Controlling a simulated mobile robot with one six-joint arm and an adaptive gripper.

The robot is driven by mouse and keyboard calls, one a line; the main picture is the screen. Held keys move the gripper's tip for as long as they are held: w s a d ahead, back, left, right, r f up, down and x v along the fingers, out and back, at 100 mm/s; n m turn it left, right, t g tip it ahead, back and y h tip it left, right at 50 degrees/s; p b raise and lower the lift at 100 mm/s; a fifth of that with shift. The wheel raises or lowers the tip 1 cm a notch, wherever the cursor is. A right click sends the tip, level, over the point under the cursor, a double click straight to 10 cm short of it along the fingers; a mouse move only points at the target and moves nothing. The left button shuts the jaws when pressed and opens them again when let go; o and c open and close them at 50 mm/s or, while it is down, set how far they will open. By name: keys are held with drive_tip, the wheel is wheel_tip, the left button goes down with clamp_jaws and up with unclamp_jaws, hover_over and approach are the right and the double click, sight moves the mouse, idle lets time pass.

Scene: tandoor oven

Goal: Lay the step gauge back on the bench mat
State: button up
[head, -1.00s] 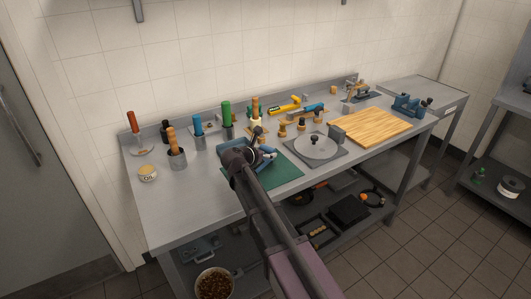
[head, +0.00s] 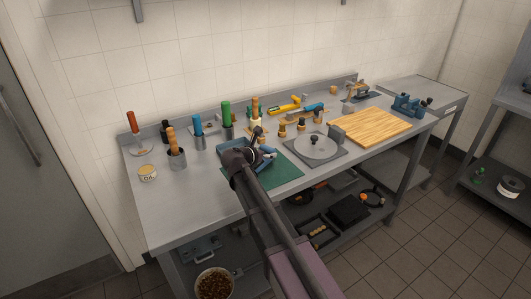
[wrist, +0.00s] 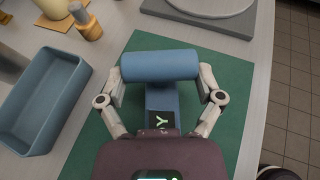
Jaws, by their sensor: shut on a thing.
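The step gauge appears to be the blue piece in the wrist view (wrist: 160,66), a rounded bar across the top with a flat blue stem below it bearing a dark label with a light mark. My gripper (wrist: 160,88) is shut on it, with one finger at each side. In the head view my gripper (head: 264,156) is over the back left part of the green bench mat (head: 285,173), and my arm hides much of the gauge. The mat also spreads beneath the gauge in the wrist view (wrist: 235,90). I cannot tell whether the gauge touches it.
A blue open tray (wrist: 45,100) stands just left of the mat. A grey plate with a round disc (head: 318,148) lies right of the mat, then a wooden board (head: 370,126). The mat's front right is clear.

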drive_tip(key=shift+f+b, duration=0.6)
drive_tip(key=o, duration=1)
drive_tip(key=shift+s+a+r, duration=0.1)
drive_tip(key=shift+s+r, duration=0.05)
drive_tip(key=shift+s, duration=0.05)
drive_tip(key=shift+p+v, duration=1.75)
drive_tip(key=shift+v, duration=2.5)
